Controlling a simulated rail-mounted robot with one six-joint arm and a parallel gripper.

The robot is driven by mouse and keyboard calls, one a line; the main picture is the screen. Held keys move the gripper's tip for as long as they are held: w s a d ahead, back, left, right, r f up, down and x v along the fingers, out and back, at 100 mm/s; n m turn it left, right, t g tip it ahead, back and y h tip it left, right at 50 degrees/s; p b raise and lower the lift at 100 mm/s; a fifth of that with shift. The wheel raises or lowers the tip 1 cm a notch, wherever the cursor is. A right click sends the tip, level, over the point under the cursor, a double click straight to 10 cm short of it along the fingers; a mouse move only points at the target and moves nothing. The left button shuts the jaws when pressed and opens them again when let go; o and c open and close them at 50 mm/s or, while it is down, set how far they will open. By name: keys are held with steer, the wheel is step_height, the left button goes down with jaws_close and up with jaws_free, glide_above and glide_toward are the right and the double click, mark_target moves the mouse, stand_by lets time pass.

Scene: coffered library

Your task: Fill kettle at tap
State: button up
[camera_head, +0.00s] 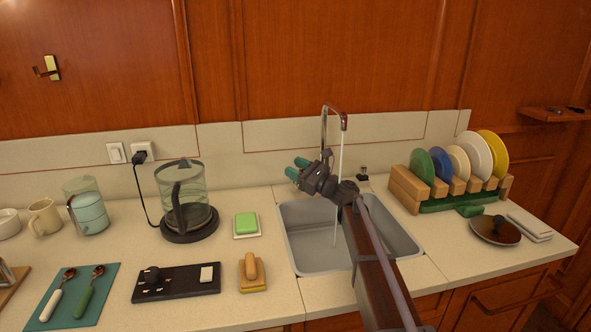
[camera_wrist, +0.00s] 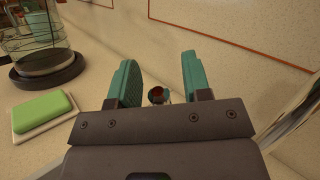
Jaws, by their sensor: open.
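The clear kettle (camera_head: 190,202) with a dark handle stands upright on its dark round base (camera_head: 189,231), left of the sink. It also shows at the upper left of the wrist view (camera_wrist: 36,48). The chrome tap (camera_head: 325,122) arches over the grey sink (camera_head: 312,262). A pale stream of water (camera_head: 340,165) falls from its spout into the sink. My gripper (camera_head: 297,168) is open and empty beside the tap, above the sink's back left. In the wrist view its teal fingers (camera_wrist: 160,82) stand either side of a small red-topped round fitting (camera_wrist: 157,95), apart from it.
A green sponge (camera_head: 246,222) on a dish and a brush (camera_head: 251,267) lie between kettle and sink. A plate rack (camera_head: 404,186) stands right of the sink. A cord (camera_head: 140,195) runs from the wall socket.

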steer(key=b+v, duration=0.2)
steer(key=v, duration=0.9)
